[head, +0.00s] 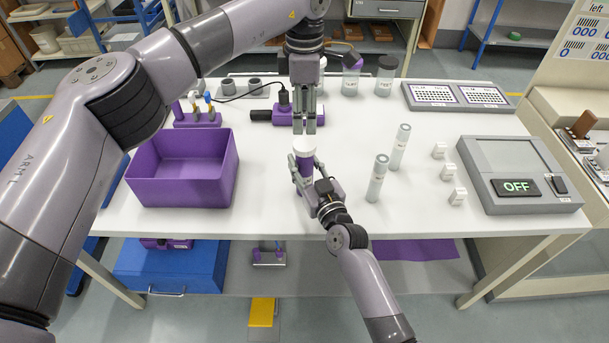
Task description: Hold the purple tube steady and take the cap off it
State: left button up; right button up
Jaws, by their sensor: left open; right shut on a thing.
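The purple tube (305,168) stands upright near the middle of the white table, with its white cap (304,145) on top. My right gripper (304,176) comes from the front and is shut on the purple tube's body, below the cap. My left gripper (304,128) points straight down from above, its open fingers close over the cap. I cannot tell from this view whether the fingertips touch the cap. Part of the tube is hidden by my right gripper's fingers.
A purple bin (182,190) stands on the left. A purple tool (271,115) lies behind my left gripper. The front table strip is clear.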

aim_at(304, 143)
grip_shut()
pick_arm(q)
jog(key=shift+m, duration=0.3)
jog(key=m, duration=0.3)
jog(key=shift+m, duration=0.4)
jog(key=m, duration=1.2)
jog(key=shift+m, duration=0.3)
jog(key=m, duration=0.5)
jog(key=shift+m, duration=0.3)
jog(key=shift+f, duration=4.05)
